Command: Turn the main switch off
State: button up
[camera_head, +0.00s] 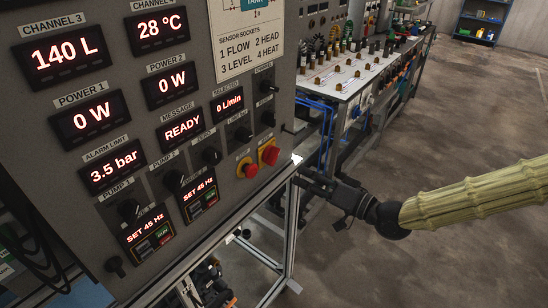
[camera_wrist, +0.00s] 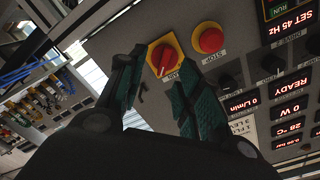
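The main switch (camera_head: 269,152) is a red rotary knob on a yellow square plate at the lower right of the grey control panel. In the wrist view the main switch (camera_wrist: 164,59) shows between and beyond my fingertips, its red handle close to upright in that picture. My gripper (camera_head: 300,173) is just right of the panel's edge, apart from the switch. In the wrist view my gripper (camera_wrist: 158,70) is open, with dark green-padded fingers spread and nothing between them.
A round red stop button (camera_head: 250,170) sits close beside the switch, also seen in the wrist view (camera_wrist: 211,39). Black knobs (camera_head: 268,119) and lit displays (camera_head: 184,127) cover the panel. A bench with fittings (camera_head: 350,75) stands behind. The floor at right is clear.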

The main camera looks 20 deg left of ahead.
aim_at(277, 158)
jog(key=shift+y, duration=0.3)
jog(key=shift+r+x, duration=0.25)
jog(key=shift+x, duration=1.35)
jog(key=shift+r+x, duration=0.25)
jog(key=shift+x, duration=1.35)
jog(key=shift+r+x, duration=0.25)
jog(key=shift+x, duration=1.35)
jog(key=shift+w+a+b, duration=0.2)
jog(key=shift+a+b, duration=0.1)
jog(key=shift+a, duration=0.05)
jog(key=shift+d, duration=0.1)
grip_shut()
